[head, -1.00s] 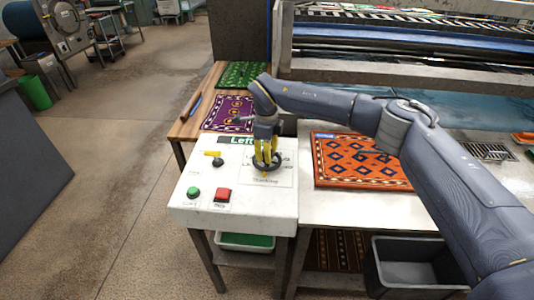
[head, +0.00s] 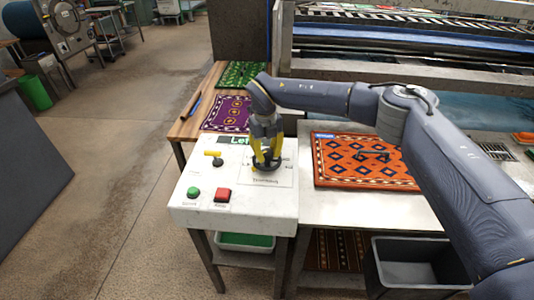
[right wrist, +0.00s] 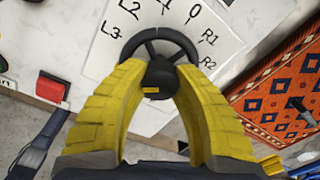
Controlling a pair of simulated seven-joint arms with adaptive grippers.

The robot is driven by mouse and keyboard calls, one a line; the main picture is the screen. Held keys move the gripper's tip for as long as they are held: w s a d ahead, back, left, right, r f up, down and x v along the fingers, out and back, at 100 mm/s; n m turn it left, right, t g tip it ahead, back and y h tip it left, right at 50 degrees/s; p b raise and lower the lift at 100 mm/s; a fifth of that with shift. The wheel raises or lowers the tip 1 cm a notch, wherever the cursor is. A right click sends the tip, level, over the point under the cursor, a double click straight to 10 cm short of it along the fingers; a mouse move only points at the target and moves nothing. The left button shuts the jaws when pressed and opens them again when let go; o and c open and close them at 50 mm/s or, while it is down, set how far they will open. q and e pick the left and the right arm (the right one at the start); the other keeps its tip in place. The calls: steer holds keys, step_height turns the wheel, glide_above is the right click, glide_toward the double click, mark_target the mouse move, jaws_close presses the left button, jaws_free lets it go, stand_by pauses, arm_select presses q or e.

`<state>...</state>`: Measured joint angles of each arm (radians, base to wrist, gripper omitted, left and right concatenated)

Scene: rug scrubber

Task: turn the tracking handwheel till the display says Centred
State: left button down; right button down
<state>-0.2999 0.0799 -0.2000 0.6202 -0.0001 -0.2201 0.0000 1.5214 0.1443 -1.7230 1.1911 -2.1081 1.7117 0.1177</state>
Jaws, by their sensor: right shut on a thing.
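The black tracking handwheel (head: 265,168) sits on the right part of the white control panel top, partly hidden by my gripper. My right gripper (head: 266,158) points down with its yellow fingers shut on the handwheel; the wheel's rim and hub (right wrist: 160,73) show between the fingers in the right wrist view. A printed scale (right wrist: 190,38) around the wheel reads L3, L2, 0, R1, R2, with one mark between L2 and 0. The display (head: 228,140) shows green letters "Le"; the rest is hidden behind my gripper. My left gripper is not in view.
A green button (head: 193,193), a red button (head: 222,195) and a yellow-handled lever (head: 213,156) are on the panel (head: 255,203). An orange patterned rug (head: 345,178) lies on the table to the right. Purple (head: 226,113) and green (head: 243,74) rugs lie behind.

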mark_target(266, 152)
steer(key=shift+m, duration=0.6)
steer(key=c, duration=0.9)
jaws_free()
step_height(266, 152, up, 12)
steer(key=shift+a, duration=0.25)
